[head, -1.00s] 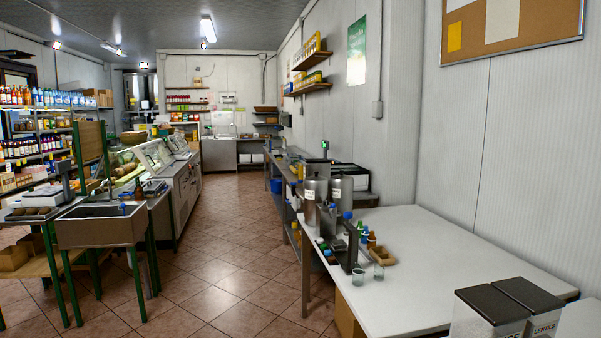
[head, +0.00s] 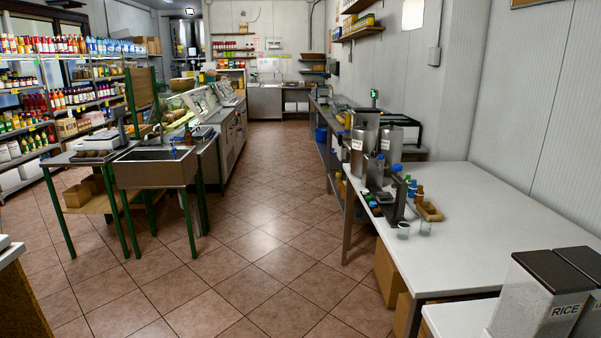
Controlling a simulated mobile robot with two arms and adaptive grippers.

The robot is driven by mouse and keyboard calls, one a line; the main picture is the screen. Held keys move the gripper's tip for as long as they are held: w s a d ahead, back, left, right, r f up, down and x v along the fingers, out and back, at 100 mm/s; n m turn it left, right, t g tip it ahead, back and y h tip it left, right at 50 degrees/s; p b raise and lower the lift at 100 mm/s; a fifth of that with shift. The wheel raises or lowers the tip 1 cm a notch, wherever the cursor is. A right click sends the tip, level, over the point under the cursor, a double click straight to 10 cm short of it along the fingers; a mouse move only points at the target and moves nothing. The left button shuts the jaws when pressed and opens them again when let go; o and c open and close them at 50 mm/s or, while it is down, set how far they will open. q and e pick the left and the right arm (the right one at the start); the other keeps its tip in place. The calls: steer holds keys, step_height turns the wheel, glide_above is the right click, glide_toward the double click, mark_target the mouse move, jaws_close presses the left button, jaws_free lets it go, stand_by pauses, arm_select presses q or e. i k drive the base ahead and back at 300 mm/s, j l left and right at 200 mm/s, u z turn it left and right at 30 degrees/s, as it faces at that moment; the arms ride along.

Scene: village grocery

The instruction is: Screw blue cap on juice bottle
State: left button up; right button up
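Small bottles with blue caps (head: 412,187) stand in a cluster on the white table at the right, beside a brown bottle (head: 420,194). They are too small and far away to tell which is the juice bottle. Small blue and green items (head: 373,203), perhaps loose caps, lie at the table's left edge. A dark metal stand (head: 397,200) partly hides the cluster. Neither of my grippers is in view.
The white table (head: 480,215) is mostly bare. Metal canisters (head: 364,148), two glasses (head: 403,230) and a wooden tray (head: 430,211) stand near the bottles. Bins (head: 545,300) stand front right. A sink (head: 155,168) is left; the tiled aisle (head: 265,240) between is clear.

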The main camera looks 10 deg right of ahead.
mark_target(348, 111)
steer(key=i, duration=2.4)
steer(key=i+j+z, duration=0.1)
steer(key=i, duration=0.55)
steer(key=i+j, duration=0.15)
steer(key=i, duration=0.5)
steer(key=i+j+z, duration=0.1)
steer(key=i+z, duration=0.25)
steer(key=i+j+z, duration=0.3)
steer(key=i, duration=0.25)
steer(key=i+j+z, duration=0.8)
steer(key=i+j, duration=0.35)
steer(key=i, duration=0.3)
steer(key=i+j+z, duration=0.4)
steer(key=i+j, duration=0.5)
steer(key=j, duration=0.25)
